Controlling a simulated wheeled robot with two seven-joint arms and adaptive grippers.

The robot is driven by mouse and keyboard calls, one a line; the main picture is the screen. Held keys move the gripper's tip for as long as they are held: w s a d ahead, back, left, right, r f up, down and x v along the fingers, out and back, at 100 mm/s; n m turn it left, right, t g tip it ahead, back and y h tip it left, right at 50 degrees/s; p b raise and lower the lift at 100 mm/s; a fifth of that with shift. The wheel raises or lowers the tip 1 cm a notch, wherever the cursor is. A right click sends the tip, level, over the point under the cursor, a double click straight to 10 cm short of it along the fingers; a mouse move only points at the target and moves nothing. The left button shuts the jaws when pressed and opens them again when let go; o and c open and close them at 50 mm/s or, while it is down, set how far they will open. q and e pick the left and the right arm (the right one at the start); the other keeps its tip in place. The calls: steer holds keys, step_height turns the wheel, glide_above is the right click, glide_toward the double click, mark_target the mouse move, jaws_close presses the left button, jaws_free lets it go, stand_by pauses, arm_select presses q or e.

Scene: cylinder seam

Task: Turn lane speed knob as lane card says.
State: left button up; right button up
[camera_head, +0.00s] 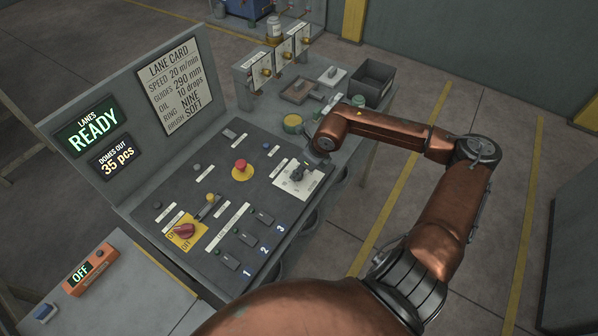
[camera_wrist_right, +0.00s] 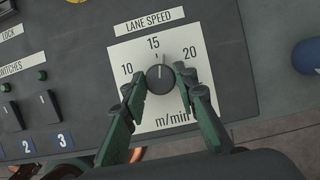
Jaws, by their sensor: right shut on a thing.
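The lane speed knob (camera_wrist_right: 160,79) is round and dark, on a white plate (camera_wrist_right: 208,34) marked 10, 15 and 20 m/min. Its pale pointer line faces up, close to the 15 mark and slightly toward the 20 side. My right gripper (camera_wrist_right: 162,84) is shut on the knob, one green finger at each side. In the head view the plate (camera_head: 313,183) is at the panel's right side, partly covered by my gripper. The lane card (camera_head: 180,85) reads speed 20 m/min. My left gripper is not in view.
The panel also has a red mushroom button (camera_head: 241,166), a red rotary switch (camera_head: 184,231) on yellow and switches labelled 1, 2, 3. A green display (camera_head: 93,126) reads lanes READY. A dark bin (camera_head: 372,82) stands behind my right arm.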

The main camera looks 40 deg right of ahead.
steer(key=m+b, duration=0.1)
steer(key=m+h+b, duration=0.1)
steer(key=m+b, duration=0.1)
steer(key=m+h+b, duration=0.1)
steer(key=m+b, duration=0.1)
steer(key=shift+w+a+f, duration=0.1)
steer(key=shift+a+f, duration=0.1)
steer(key=shift+f, duration=0.05)
arm_select(q)
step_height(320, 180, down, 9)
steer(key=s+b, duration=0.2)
steer(key=b, duration=0.1)
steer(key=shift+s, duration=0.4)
arm_select(e)
steer(key=shift+r+m+h, duration=0.15)
steer(key=shift+m+h, duration=0.2)
steer(key=shift+m, duration=0.6)
steer(key=shift+r+m+h, duration=0.1)
steer(key=shift+m+h, duration=0.25)
steer(key=shift+m, duration=0.6)
arm_select(q)
steer(key=shift+b, duration=0.3)
arm_select(e)
steer(key=o, duration=1.1)
steer(key=shift+o, duration=0.2)
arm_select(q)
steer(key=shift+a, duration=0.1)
arm_select(e)
steer(key=shift+r, duration=0.1)
steer(key=v, duration=1.2)
